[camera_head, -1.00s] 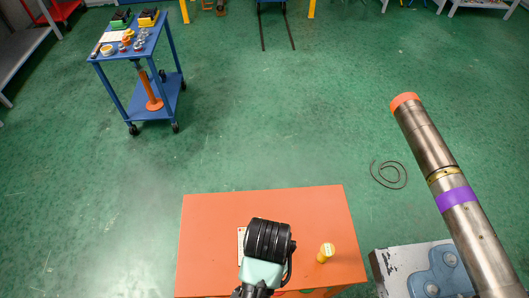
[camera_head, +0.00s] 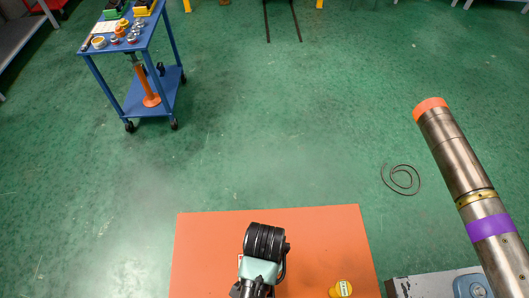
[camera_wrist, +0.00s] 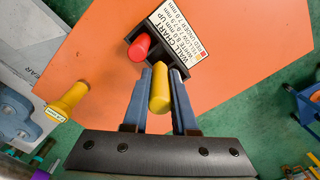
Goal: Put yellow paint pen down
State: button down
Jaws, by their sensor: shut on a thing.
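My gripper (camera_wrist: 160,76) is shut on the yellow paint pen (camera_wrist: 159,92), which sits between the two blue fingers in the wrist view. Just beyond its tip is a dark holder (camera_wrist: 170,62) with a red pen (camera_wrist: 140,46) in it and a white label plate (camera_wrist: 180,35). I cannot tell whether the held pen touches the holder. In the head view my black wrist (camera_head: 265,243) is above the orange tabletop (camera_head: 325,232) and hides the gripper fingers and the pen.
Another yellow piece (camera_head: 341,289) with a label stands on the tabletop to the right; it also shows in the wrist view (camera_wrist: 68,101). A blue trolley (camera_head: 150,104) stands back left.

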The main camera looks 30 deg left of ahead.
jog(key=shift+f, duration=2.5)
jog(key=shift+f, duration=0.1)
jog(key=c, duration=0.7)
grip_release()
notch_tip(320, 180, up, 12)
jog(key=shift+r, duration=0.15)
